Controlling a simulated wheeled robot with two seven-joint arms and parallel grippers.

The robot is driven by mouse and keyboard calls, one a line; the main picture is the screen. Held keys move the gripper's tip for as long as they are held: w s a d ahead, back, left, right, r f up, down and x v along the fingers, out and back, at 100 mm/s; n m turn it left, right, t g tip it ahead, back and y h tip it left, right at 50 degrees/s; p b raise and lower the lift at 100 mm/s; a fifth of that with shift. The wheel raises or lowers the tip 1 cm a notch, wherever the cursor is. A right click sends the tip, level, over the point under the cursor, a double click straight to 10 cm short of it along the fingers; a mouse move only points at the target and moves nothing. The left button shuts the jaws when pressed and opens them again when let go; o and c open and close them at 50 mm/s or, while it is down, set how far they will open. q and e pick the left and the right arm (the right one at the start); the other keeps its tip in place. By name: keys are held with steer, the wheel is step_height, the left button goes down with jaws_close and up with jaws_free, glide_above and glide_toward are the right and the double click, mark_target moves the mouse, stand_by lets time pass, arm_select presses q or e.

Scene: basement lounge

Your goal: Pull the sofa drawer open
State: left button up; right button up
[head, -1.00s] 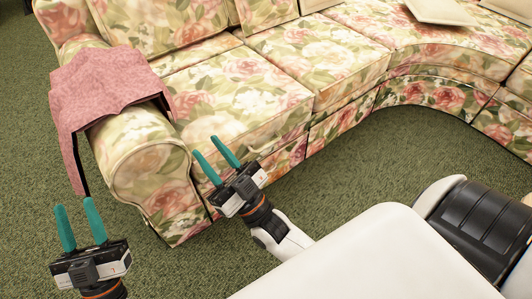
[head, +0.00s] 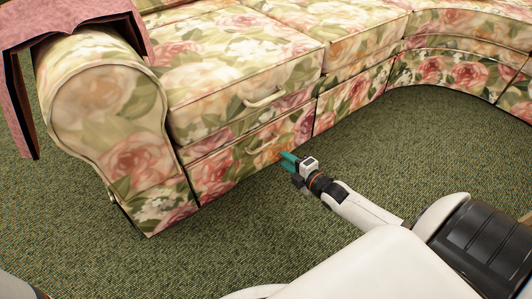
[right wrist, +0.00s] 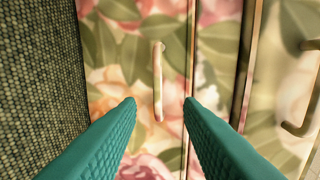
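The floral sofa's lower drawer front (head: 225,172) is at the centre left of the head view, flush with the sofa. It has a slim pale handle (head: 256,148), which also shows in the right wrist view (right wrist: 157,80). My right gripper (head: 287,159) is close in front of that panel, just right of the handle. In the right wrist view its two teal fingers (right wrist: 159,100) are apart, with the handle lined up in the gap between them. I cannot tell whether the fingertips reach past the handle. My left gripper is not in view.
A second handle (head: 264,97) is on the seat front above; it also shows at the right wrist view's right edge (right wrist: 299,120). The rounded sofa arm (head: 105,110) with a pink cloth (head: 75,22) stands left. Green carpet (head: 240,235) in front is clear.

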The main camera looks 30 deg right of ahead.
mark_target(266, 146)
steer(key=b+x, duration=0.2)
steer(key=x, duration=0.2)
steer(key=b+x, duration=0.3)
steer(key=x, duration=0.1)
steer(key=b+x, duration=0.2)
steer(key=x, duration=0.1)
steer(key=shift+w+d+f+b, duration=0.2)
steer(key=shift+w+f+b, duration=0.15)
steer(key=shift+b, duration=0.05)
jaws_close()
